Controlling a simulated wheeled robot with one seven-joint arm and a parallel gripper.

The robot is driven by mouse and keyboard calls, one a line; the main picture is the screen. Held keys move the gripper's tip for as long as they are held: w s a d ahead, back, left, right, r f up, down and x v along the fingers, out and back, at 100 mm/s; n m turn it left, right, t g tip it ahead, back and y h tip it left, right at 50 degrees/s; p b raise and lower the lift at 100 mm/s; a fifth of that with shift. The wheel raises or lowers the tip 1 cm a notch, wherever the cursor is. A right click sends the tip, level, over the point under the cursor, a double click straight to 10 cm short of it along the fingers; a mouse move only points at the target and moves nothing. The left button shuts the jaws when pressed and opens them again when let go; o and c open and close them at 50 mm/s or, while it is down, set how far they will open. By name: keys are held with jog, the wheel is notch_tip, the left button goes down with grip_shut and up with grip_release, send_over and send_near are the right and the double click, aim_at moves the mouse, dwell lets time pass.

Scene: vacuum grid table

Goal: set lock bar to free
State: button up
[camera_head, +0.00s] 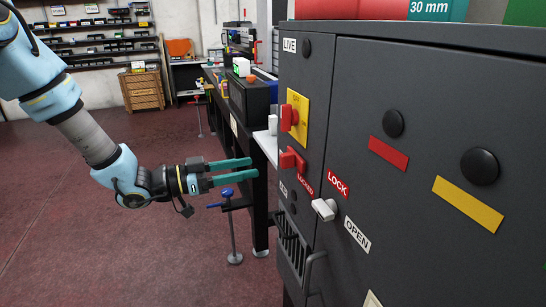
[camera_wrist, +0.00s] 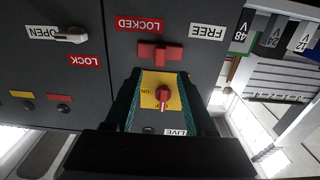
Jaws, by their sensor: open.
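The lock bar is a red bar (camera_head: 292,160) on the front of the dark grey cabinet, above the LOCKED label (camera_head: 306,182). In the wrist view the red bar (camera_wrist: 160,52) appears upside down, with LOCKED (camera_wrist: 140,24) at upper left and FREE (camera_wrist: 207,31) at upper right. I cannot tell for sure which label it is set to. My gripper (camera_head: 253,168) is open and empty, with its green fingers pointing at the cabinet face left of the bar. In the wrist view my fingers (camera_wrist: 160,76) stand either side of the yellow plate, below the bar.
A red knob (camera_head: 288,118) on a yellow plate sits above the bar. A white handle (camera_head: 324,209) sits between the LOCK and OPEN labels. A bench (camera_head: 236,105) and a blue-handled clamp (camera_head: 228,194) stand beyond my gripper. Open floor lies at left.

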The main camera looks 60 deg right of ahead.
aim_at(281, 162)
jog(key=p+x, duration=0.2)
jog(key=x, duration=0.7)
jog(key=shift+d, duration=0.1)
grip_shut()
dwell(1.2)
